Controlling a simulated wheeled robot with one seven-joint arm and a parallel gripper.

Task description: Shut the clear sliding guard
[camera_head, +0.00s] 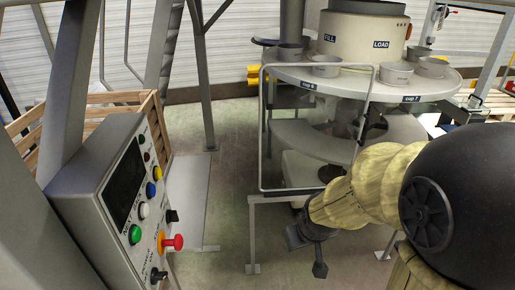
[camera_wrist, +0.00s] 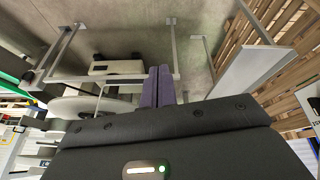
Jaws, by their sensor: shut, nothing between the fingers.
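The clear sliding guard (camera_head: 316,130) is a see-through upright panel with a pale rounded frame, in front of the machine's round table in the head view. Its lower frame edge is just above a grey rail (camera_head: 283,197) on legs. My gripper (camera_head: 319,268) is low and in front of the rail, below the guard's lower right part and apart from the panel. In the wrist view its two purple fingers (camera_wrist: 158,72) are together and empty.
A control box (camera_head: 113,190) with coloured buttons and a red knob stands at left. The round table (camera_head: 300,75) carries several grey cups. Wooden crate slats (camera_head: 152,112) show behind the box. Open floor (camera_head: 225,235) lies between the box and the rail.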

